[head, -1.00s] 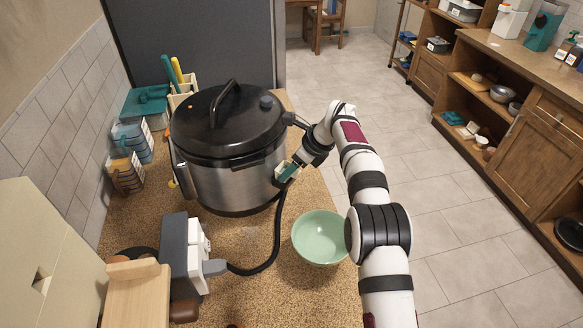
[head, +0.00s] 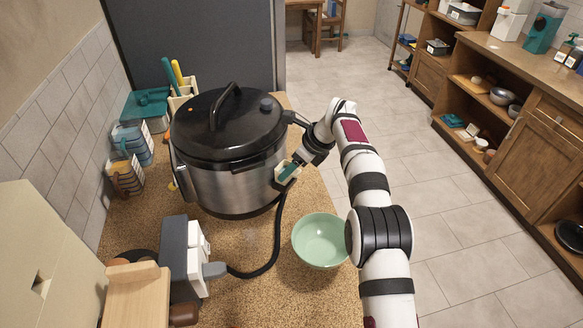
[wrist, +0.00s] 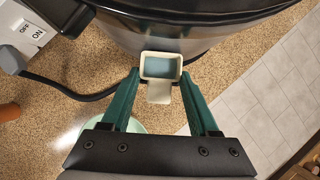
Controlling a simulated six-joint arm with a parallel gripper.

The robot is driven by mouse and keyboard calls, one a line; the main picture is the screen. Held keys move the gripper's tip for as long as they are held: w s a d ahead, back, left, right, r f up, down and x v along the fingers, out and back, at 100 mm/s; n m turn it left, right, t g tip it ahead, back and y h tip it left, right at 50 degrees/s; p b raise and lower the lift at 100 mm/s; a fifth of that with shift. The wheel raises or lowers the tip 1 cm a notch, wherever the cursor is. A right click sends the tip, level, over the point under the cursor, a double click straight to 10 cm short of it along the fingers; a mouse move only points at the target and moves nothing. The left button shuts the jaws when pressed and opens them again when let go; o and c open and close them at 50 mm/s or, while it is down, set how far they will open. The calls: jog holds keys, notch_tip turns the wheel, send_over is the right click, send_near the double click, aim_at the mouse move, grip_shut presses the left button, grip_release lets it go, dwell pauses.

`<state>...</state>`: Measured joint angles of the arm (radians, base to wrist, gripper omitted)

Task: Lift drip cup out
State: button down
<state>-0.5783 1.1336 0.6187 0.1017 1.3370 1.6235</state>
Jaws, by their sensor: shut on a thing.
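The drip cup (wrist: 161,67) is a small pale cream cup with a blue-green inside and a tab at its front. In the wrist view it sits between the teal fingers of my gripper (wrist: 160,76), which are shut on its sides. In the head view my gripper (head: 287,172) is at the right side of the large steel cooker (head: 228,185), and the cup there is mostly hidden by the fingers. The cup is right against the cooker wall; I cannot tell whether it is still seated in its holder.
A green bowl (head: 321,240) stands on the counter, in front of and below my gripper. A black cable (head: 276,240) runs from the cooker to a grey and white switch box (head: 186,255). Teal and clear containers (head: 132,142) stand at the left wall. The floor right of the counter is open.

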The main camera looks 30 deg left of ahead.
jog(key=shift+r, duration=1.5)
jog(key=shift+c, duration=0.3)
grip_release()
